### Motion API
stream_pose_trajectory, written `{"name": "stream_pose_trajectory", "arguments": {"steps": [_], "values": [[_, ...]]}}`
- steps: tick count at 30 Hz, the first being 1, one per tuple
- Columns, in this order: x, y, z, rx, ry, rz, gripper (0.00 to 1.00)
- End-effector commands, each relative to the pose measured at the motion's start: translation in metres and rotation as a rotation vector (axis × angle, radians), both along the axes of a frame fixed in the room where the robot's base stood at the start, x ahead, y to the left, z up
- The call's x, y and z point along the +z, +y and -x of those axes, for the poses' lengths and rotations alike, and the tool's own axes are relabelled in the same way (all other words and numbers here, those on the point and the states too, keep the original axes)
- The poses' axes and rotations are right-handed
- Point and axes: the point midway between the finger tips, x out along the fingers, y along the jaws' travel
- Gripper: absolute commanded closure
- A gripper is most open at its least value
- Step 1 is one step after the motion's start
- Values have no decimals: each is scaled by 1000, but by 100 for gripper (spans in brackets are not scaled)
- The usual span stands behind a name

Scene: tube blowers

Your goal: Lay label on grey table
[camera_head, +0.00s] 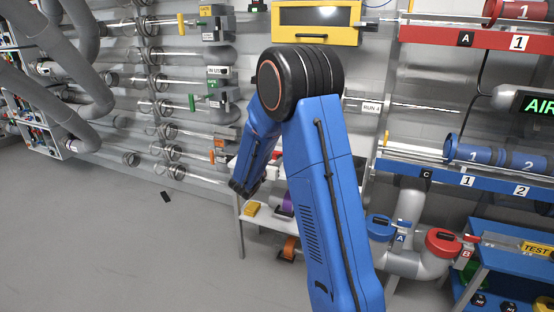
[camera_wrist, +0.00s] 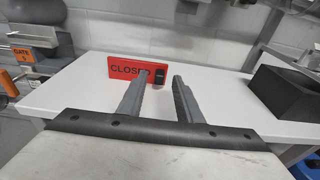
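The red label (camera_wrist: 128,69) with black "CLOSED" lettering shows in the wrist view, face toward the camera, with a black piece at its right end. It appears upright over the back part of a pale grey-white table (camera_wrist: 80,92); I cannot tell whether it touches the tabletop. My gripper (camera_wrist: 164,80) has its two grey fingers apart, with a clear gap between them. In the head view my arm's end is low at centre-left, and the fingers are not clear there.
A black box (camera_wrist: 284,92) stands on the table's right side. Left of the table is grey equipment with an orange "GATE" tag (camera_wrist: 25,55). A white brick wall is behind. In the head view, tube racks surround my arm, and the floor (camera_head: 120,240) at left is mostly open.

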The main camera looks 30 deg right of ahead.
Motion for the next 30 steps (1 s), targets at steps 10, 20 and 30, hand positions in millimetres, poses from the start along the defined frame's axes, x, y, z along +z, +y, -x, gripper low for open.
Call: {"name": "stream_pose_trajectory", "arguments": {"steps": [10,20,30], "values": [[10,49,37,2,-2,0,68],[20,57,60,-34,-22,-30,68],[62,23,171,-354,-229,-341,68]]}}
